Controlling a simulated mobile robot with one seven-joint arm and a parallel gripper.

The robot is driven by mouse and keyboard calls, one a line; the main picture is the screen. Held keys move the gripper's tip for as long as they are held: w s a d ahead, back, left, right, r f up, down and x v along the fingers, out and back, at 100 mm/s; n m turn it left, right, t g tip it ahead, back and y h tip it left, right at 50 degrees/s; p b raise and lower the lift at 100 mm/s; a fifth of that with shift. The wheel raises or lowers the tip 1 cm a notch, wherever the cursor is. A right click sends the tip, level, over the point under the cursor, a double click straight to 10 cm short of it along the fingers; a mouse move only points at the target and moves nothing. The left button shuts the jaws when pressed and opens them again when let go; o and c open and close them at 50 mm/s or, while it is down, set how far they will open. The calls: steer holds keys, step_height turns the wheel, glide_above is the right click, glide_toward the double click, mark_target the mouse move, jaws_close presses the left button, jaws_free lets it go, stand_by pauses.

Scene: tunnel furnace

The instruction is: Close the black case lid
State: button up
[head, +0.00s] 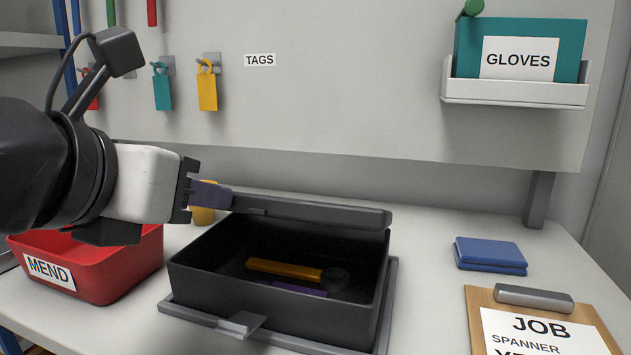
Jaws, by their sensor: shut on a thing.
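The black case (270,304) stands open on the bench, and its inside is visible. Its lid (315,210) is raised above the back part of the case and shows almost edge-on as a dark bar. My gripper (222,196) comes in from the left. Its purple fingers are shut on the left end of the lid; the exact contact is partly hidden. An orange tool (283,269) with a dark round end and a purple piece (297,289) lie inside the case. A grey latch (240,323) sits at the case's front.
A red MEND bin (130,268) stands left, below my arm. A yellow object (202,216) is partly hidden behind my fingers. Blue cloths or pads (490,254) and a JOB clipboard (590,312) lie right. A GLOVES holder (515,93) and hanging tags (207,92) are on the back panel.

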steer(key=shift+s+f, duration=0.2)
steer(key=shift+f, duration=0.15)
steer(key=f+b, duration=0.2)
steer(key=b, duration=0.1)
steer(key=s+f+t+b, duration=0.1)
steer(key=f+b, duration=0.1)
steer(key=b, duration=0.1)
steer(key=a+f+t+h+b, duration=0.1)
steer(key=f+b, duration=0.1)
steer(key=b, duration=0.2)
steer(key=shift+s+f, duration=0.3)
steer(key=shift+s, duration=0.05)
steer(key=shift+t, duration=0.3)
steer(key=shift+r, duration=0.1)
steer(key=o, duration=0.6)
steer(key=shift+o, duration=0.2)
